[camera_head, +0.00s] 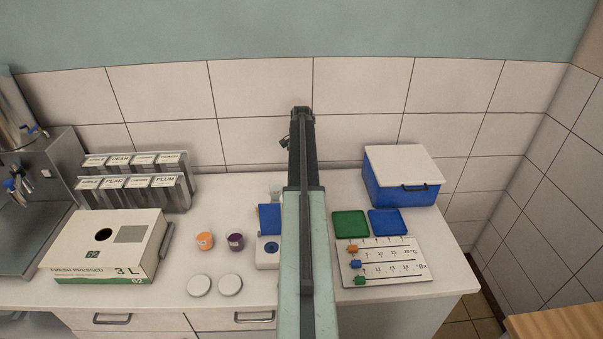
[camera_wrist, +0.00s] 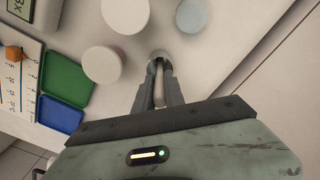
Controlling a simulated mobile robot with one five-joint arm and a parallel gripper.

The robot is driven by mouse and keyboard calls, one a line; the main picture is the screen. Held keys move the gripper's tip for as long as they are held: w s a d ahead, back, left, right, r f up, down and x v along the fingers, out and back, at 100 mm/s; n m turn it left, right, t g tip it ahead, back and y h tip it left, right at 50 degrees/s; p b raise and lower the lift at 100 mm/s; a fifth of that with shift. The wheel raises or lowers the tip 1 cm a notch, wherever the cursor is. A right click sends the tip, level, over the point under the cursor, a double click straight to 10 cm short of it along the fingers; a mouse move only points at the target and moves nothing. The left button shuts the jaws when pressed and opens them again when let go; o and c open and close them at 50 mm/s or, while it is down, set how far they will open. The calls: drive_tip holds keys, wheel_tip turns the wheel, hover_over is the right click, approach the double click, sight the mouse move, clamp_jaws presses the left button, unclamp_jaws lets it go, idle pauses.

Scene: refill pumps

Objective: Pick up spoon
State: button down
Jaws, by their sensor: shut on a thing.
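In the wrist view my gripper (camera_wrist: 160,64) is shut on a slim pale thing (camera_wrist: 158,92), which I take to be the spoon. It lies between the two dark fingers and runs back toward the wrist. A small dark round spot shows at the fingertips, and I cannot tell if it belongs to the spoon. Whether the spoon touches the counter cannot be told. In the head view my arm covers the middle of the counter, and the spoon cannot be made out there.
The green tray (camera_head: 350,224), blue tray (camera_head: 386,222) and slider board (camera_head: 383,263) lie right of my arm. A blue box (camera_head: 401,190) stands behind. Orange (camera_head: 204,241) and purple (camera_head: 236,242) cups and a juice carton (camera_head: 104,247) stand left. White discs (camera_wrist: 102,64) lie near my fingers.

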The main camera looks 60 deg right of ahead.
wheel_tip(320, 180, up, 10)
drive_tip(key=p, duration=0.9)
drive_tip(key=shift+f, duration=0.2)
drive_tip(key=shift+s, duration=0.1)
